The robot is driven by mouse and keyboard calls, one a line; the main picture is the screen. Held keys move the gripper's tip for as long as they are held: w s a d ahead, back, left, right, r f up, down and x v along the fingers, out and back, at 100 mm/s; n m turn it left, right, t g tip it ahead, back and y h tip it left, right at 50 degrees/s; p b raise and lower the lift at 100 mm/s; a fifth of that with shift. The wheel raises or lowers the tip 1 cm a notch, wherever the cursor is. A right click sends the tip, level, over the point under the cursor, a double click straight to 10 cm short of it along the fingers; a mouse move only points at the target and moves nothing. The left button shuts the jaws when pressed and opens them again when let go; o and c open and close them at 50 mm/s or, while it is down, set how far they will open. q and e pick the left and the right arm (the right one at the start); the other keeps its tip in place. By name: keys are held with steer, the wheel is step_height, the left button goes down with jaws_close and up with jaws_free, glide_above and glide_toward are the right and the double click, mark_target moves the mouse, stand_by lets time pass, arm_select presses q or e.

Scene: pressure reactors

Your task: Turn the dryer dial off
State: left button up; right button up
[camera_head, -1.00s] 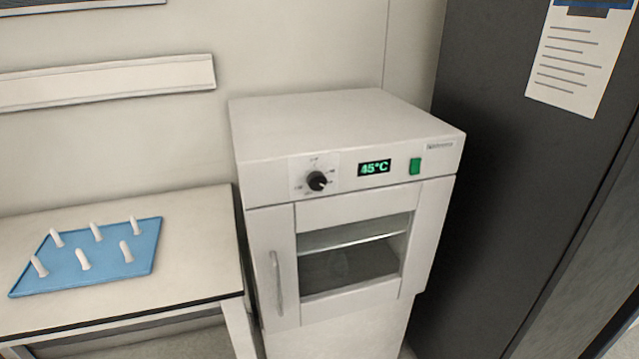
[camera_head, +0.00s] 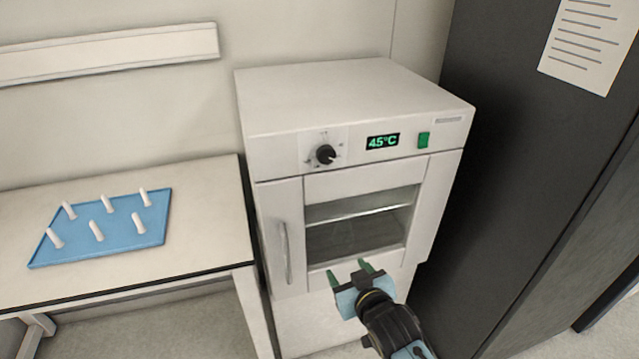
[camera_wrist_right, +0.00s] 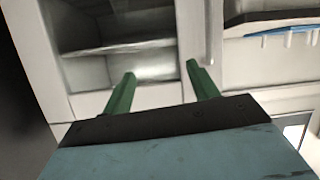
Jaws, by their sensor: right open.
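The dryer (camera_head: 355,95) is a white cabinet with a shut glass door, seen in the head view. Its black dial (camera_head: 325,154) sits on the front panel, left of a green display reading 45°C (camera_head: 382,141). My right gripper (camera_head: 349,270) is open and empty, in front of the dryer's lower part, well below the dial. In the right wrist view its green fingers (camera_wrist_right: 160,85) are apart, with the dryer window and shelf (camera_wrist_right: 120,45) beyond. The dial is not visible in that view. My left gripper is in neither current view.
A green switch (camera_head: 423,139) is right of the display. A vertical door handle (camera_head: 286,252) stands out at the dryer's left. A table (camera_head: 215,215) with a blue peg tray (camera_head: 120,238) is on the left. A dark cabinet (camera_head: 510,150) stands close on the right.

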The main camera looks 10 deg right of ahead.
mark_target(327, 157)
step_height(327, 157, up, 20)
steer(key=w+t, duration=0.1)
steer(key=t, duration=0.3)
steer(key=shift+m, duration=0.3)
steer(key=w, duration=0.9)
steer(key=w+a, duration=0.1)
steer(key=w, duration=0.3)
steer(key=shift+w+p, duration=0.2)
steer(key=shift+p, duration=0.2)
steer(key=c, duration=1)
